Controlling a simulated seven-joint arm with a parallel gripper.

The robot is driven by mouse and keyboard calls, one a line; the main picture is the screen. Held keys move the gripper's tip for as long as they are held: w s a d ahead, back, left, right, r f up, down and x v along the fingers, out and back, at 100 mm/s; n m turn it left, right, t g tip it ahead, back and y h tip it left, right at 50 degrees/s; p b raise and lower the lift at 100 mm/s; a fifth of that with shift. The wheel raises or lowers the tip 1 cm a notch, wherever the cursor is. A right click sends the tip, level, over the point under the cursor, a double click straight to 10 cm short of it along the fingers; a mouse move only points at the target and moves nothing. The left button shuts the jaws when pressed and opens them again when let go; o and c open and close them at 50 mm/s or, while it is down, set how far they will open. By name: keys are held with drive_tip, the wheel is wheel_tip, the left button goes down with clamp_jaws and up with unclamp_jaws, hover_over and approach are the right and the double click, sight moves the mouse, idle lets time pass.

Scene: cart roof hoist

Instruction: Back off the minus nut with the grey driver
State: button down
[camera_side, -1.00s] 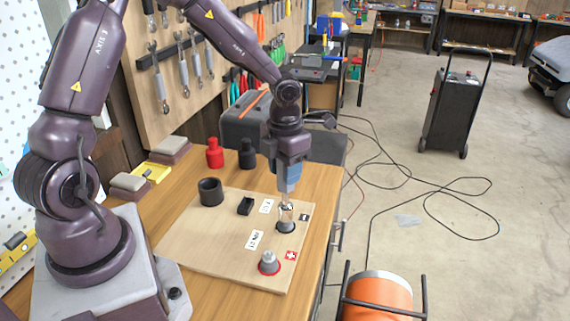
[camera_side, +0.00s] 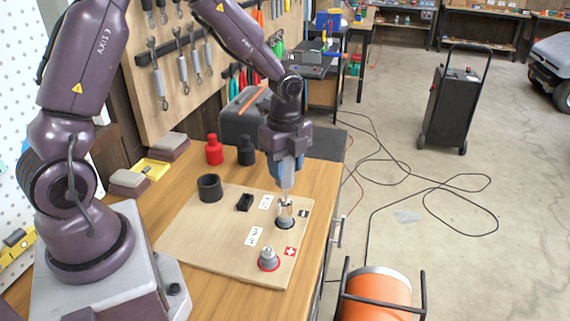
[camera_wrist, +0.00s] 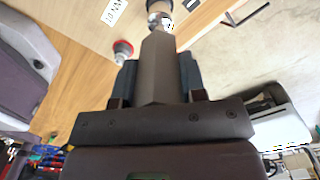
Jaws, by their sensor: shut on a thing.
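My gripper (camera_side: 286,186) points straight down over the right part of the wooden board and is shut on the grey driver (camera_side: 287,177). The driver fills the space between the two fingers in the wrist view (camera_wrist: 159,70). Its lower end stands over the minus post (camera_side: 286,223), a grey cone with a dark ring beside the black minus label (camera_side: 304,213). The minus nut at the post's top is mostly hidden by the driver's tip; I cannot tell how fully they engage. The plus post (camera_side: 268,258), with a red ring, stands nearer the camera.
A black open ring (camera_side: 209,188) and a black holder (camera_side: 244,202) sit on the board (camera_side: 205,240). A red bottle-shaped piece (camera_side: 213,150) and a black one (camera_side: 246,152) stand behind it. White labels lie flat. The board's front left is clear.

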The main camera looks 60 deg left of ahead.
drive_tip(key=shift+r, duration=3.6)
drive_tip(key=shift+d, duration=0.1)
